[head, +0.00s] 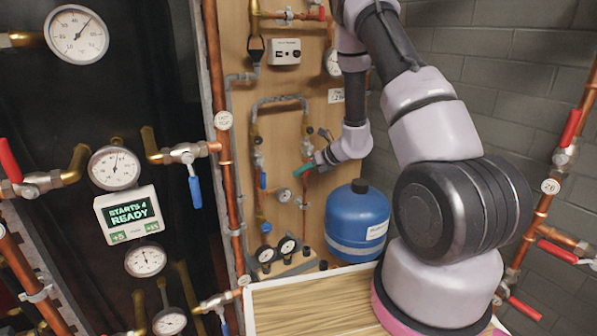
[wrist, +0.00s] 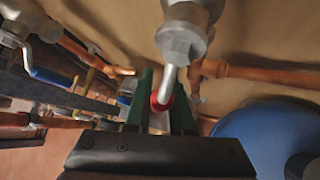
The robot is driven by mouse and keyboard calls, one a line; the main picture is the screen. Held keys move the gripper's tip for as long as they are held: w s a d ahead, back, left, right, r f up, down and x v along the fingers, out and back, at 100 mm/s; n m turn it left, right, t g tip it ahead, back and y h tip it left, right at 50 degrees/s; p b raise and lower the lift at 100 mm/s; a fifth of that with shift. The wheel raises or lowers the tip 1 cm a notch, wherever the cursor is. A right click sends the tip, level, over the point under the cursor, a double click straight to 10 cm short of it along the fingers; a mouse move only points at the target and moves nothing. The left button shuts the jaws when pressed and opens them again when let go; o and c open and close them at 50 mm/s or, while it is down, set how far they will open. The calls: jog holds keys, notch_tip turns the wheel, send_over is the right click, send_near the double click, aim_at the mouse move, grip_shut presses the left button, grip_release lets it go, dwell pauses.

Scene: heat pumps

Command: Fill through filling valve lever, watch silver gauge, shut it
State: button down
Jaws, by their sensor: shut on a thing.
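My gripper (head: 304,170) reaches to the pipework on the wooden board, left of my arm. In the wrist view its two green fingers (wrist: 157,100) are closed around a red-ended lever (wrist: 156,103). The lever hangs from a grey metal valve body (wrist: 182,42) joined to a copper pipe. In the head view the fingers hide the lever. A small silver-rimmed gauge (head: 285,196) sits just below the gripper; its reading is too small to tell. Another pale gauge (head: 332,63) is higher up, partly behind my arm. I cannot tell which is the task's gauge.
A blue tank (head: 357,222) stands right below my gripper. Two black-rimmed gauges (head: 276,250) are low on the board. Red-handled valves (head: 570,128) line the right.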

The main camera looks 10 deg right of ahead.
jog(key=shift+d+f+h, duration=0.15)
jog(key=shift+d+h, duration=0.25)
jog(key=shift+d, duration=0.05)
jog(key=shift+w+n, duration=0.1)
jog(key=shift+n, duration=0.2)
jog(key=c, duration=0.8)
grip_release()
